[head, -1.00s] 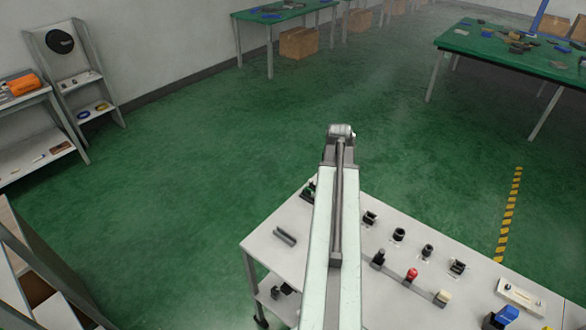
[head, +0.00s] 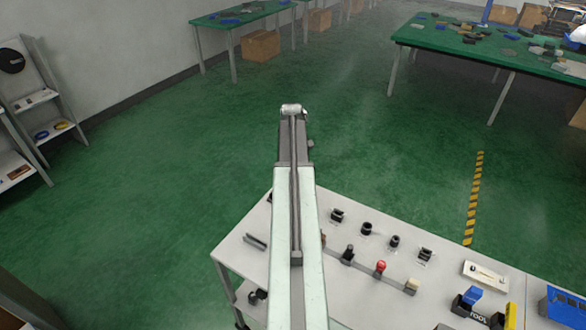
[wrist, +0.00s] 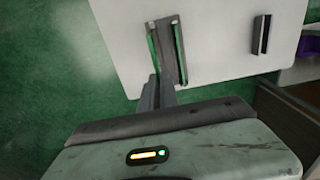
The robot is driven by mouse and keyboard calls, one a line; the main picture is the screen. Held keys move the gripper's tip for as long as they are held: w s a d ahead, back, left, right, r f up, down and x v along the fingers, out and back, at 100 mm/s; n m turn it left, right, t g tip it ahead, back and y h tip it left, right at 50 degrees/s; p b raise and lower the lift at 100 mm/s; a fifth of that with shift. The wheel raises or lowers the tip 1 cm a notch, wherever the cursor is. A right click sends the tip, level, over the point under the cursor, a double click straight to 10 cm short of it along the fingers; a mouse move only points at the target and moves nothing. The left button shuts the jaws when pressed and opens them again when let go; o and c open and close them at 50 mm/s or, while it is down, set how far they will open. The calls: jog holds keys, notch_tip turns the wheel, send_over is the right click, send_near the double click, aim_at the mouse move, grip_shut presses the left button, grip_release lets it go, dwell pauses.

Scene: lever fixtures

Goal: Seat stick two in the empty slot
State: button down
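A long rail on the white table carries three upright pieces in the head view: a black one (head: 347,256), a red-topped one (head: 381,268) and a beige one (head: 411,285). I cannot tell which is stick two or which slot is empty. Several small black holders stand behind the rail, including one at the left (head: 337,216) and one at the right (head: 425,254). My gripper (wrist: 165,27) shows in the wrist view with two green-lined fingers apart over the white table. A dark grey area shows between them, and nothing is clearly held. My arm hides the gripper in the head view.
A grey channel piece (head: 255,241) lies on the table's left; a similar dark piece (wrist: 261,35) shows in the wrist view. A white plate (head: 486,275) and a blue-and-black box (head: 472,303) stand at the right. Open green floor lies behind the table.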

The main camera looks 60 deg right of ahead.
jog(key=shift+s+a, duration=0.1)
notch_tip(320, 180, down, 6)
jog(key=b, duration=0.6)
jog(key=shift+f+b, duration=2.05)
dwell(1.0)
jog(key=c, duration=1.5)
grip_release()
jog(key=shift+r, duration=0.1)
jog(key=shift+c, duration=0.2)
notch_tip(320, 180, up, 8)
jog(key=p, duration=0.8)
